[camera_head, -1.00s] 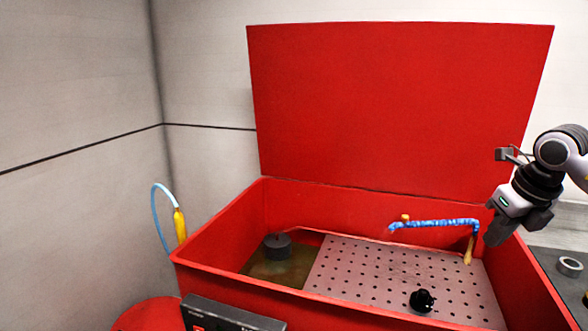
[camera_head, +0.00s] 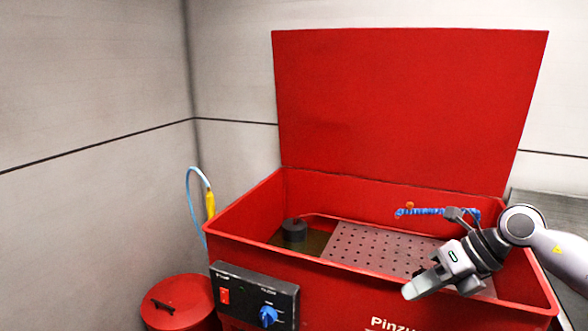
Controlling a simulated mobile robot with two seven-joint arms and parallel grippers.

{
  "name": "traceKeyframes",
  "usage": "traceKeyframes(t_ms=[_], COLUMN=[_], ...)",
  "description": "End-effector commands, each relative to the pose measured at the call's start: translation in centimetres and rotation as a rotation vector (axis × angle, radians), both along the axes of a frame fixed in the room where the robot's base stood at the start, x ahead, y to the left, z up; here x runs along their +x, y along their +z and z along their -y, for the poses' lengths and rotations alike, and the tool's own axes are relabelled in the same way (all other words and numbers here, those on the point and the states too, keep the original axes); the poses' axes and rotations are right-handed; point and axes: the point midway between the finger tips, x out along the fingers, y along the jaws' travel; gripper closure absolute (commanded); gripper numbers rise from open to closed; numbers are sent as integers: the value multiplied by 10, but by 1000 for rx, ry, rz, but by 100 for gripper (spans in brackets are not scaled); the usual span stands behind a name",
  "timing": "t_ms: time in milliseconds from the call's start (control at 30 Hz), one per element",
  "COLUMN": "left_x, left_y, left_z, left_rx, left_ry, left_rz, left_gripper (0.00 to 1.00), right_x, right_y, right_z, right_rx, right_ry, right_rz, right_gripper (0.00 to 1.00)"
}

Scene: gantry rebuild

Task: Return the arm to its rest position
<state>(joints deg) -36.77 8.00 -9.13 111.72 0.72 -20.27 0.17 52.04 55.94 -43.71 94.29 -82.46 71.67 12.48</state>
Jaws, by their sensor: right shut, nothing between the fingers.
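My right arm comes in from the right edge. Its gripper (camera_head: 412,291) is shut and empty, pointing left and down over the front right rim of the red wash basin (camera_head: 335,272). Whether it touches the rim is hard to tell. The gripper and wrist cover the right part of the perforated metal shelf (camera_head: 365,245) inside the basin. My left gripper is not in view.
The red lid (camera_head: 405,110) stands open behind the basin. A blue segmented hose (camera_head: 425,211) and a dark cylinder (camera_head: 294,230) are inside. A control panel (camera_head: 252,290) is on the front. A red lidded bin (camera_head: 178,300) stands left.

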Motion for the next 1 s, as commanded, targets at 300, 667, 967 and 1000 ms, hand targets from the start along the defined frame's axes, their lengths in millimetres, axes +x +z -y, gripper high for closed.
traceKeyframes(t_ms=[300,667,967,1000], left_x=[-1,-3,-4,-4], left_y=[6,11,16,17], left_z=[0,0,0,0], left_rx=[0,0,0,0], left_ry=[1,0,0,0], left_rz=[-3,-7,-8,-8], left_gripper=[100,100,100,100], right_x=[-36,-42,-82,-94], right_y=[-11,-37,-144,-162], right_z=[-130,-136,-85,-79], right_rx=[726,1391,1648,1655], right_ry=[-71,-638,-1394,-1504], right_rz=[-154,-455,-787,-834], right_gripper=[100,100,100,100])
